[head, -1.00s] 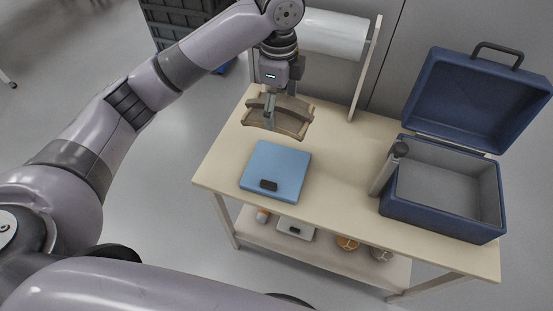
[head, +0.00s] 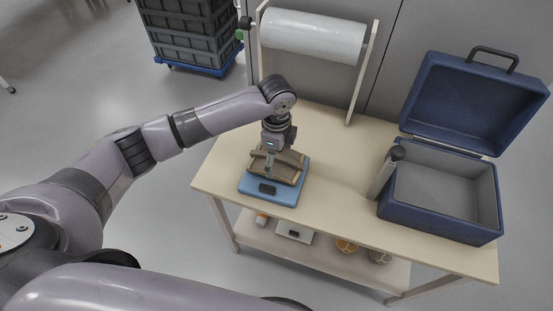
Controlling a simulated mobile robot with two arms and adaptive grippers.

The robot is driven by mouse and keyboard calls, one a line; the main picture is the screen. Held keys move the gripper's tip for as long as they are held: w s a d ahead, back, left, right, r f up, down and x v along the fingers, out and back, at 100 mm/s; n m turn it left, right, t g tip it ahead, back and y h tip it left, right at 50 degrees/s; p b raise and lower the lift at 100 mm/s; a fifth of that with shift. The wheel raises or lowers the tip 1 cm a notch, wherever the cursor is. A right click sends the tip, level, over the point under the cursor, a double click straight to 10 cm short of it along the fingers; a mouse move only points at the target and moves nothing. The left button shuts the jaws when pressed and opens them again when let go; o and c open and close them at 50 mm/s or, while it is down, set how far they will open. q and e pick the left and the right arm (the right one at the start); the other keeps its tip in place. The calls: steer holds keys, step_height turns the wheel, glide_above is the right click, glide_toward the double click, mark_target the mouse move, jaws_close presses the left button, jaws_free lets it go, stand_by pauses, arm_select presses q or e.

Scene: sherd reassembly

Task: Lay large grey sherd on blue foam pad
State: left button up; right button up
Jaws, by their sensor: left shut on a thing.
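My left gripper (head: 270,162) points down at the left part of the table, shut on the large sherd (head: 288,171). The sherd looks grey-brown and curved, and the gripper's fingers hide part of it. I cannot tell whether the sherd touches the pad. My right gripper is out of view.
An open blue case (head: 440,218) with a grey lining stands at the table's right. A grey cylinder with a dark knob (head: 384,176) is beside it. A white roll (head: 313,36) on a stand is behind. The middle of the wooden table (head: 335,190) is clear.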

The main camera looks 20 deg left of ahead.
mark_target(277, 157)
arm_select(q)
steer(key=shift+f, duration=0.95)
steer(key=o, duration=0.9)
steer(key=shift+f, duration=0.15)
steer(key=shift+o, duration=1.1)
step_height(277, 157, up, 12)
steer(key=shift+r, duration=0.2)
steer(key=shift+s+f, duration=0.1)
